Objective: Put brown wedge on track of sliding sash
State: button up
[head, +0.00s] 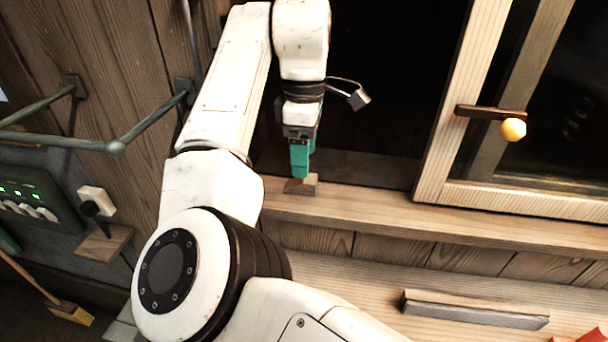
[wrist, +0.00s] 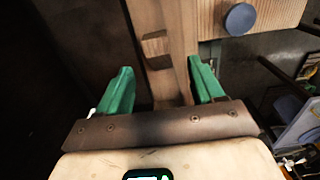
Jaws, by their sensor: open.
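The brown wedge (head: 302,187) sits on the wooden track (head: 365,204) along the bottom of the window opening, left of the sliding sash (head: 438,150). In the wrist view the wedge (wrist: 156,50) lies on the pale wooden strip, ahead of and between my fingers. My gripper (head: 300,176) has green fingers and is just above the wedge in the head view. In the wrist view my gripper (wrist: 161,68) is open, its fingers apart with nothing clasped between them. Whether a fingertip touches the wedge cannot be told.
A grey-edged wooden block (head: 474,309) lies on the lower bench. A metal rail (head: 90,145) and a switch panel (head: 35,208) are on the left wall. The track between wedge and sash is clear.

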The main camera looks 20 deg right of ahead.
notch_tip(320, 180, up, 6)
